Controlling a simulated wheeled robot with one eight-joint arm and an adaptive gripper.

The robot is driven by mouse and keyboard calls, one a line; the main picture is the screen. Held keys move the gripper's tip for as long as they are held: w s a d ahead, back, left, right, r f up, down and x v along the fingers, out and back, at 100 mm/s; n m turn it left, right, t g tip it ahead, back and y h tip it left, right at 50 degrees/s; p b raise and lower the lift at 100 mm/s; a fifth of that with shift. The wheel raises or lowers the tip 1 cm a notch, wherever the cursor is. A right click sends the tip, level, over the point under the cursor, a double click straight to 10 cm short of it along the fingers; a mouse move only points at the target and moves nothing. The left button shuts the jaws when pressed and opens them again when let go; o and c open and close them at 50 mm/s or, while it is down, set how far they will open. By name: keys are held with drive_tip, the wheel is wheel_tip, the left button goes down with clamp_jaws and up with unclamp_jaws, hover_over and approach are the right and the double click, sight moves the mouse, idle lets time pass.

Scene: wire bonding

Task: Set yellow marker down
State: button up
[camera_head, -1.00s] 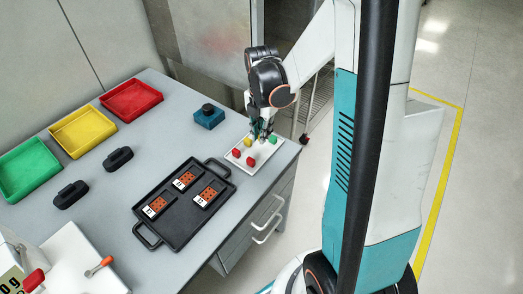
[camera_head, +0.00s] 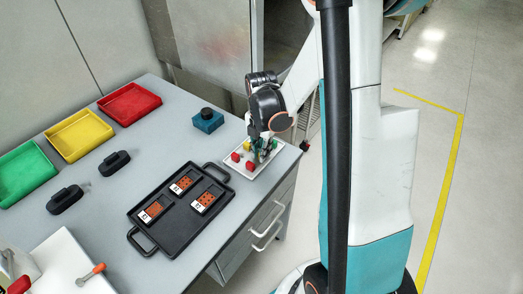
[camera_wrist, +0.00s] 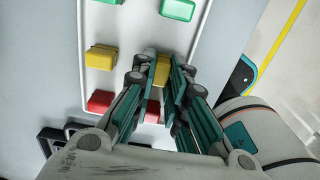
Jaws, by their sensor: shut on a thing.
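My gripper (camera_wrist: 162,76) points down over the white tray (camera_wrist: 124,20) and is shut on a yellow marker (camera_wrist: 162,67), a small block between its fingertips. The held marker lines up between a green marker (camera_wrist: 178,9) and a partly hidden red marker (camera_wrist: 152,112). I cannot tell whether it touches the tray. Another yellow marker (camera_wrist: 100,57) lies to its left in the wrist view, with a second red marker (camera_wrist: 100,102) below that one. In the head view my gripper (camera_head: 262,147) hides the held marker and part of the tray (camera_head: 253,175).
A black handled tray (camera_head: 175,237) with several orange boards is close by on the grey table. A blue block with a black knob (camera_head: 208,120) stands behind. Red (camera_head: 130,103), yellow (camera_head: 78,133) and green (camera_head: 24,172) bins line the far left. The table's right edge is near.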

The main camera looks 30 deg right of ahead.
drive_tip(key=o, duration=0.7)
wheel_tip(320, 180, up, 12)
drive_tip(key=p, duration=0.5)
drive_tip(key=shift+r, duration=0.15)
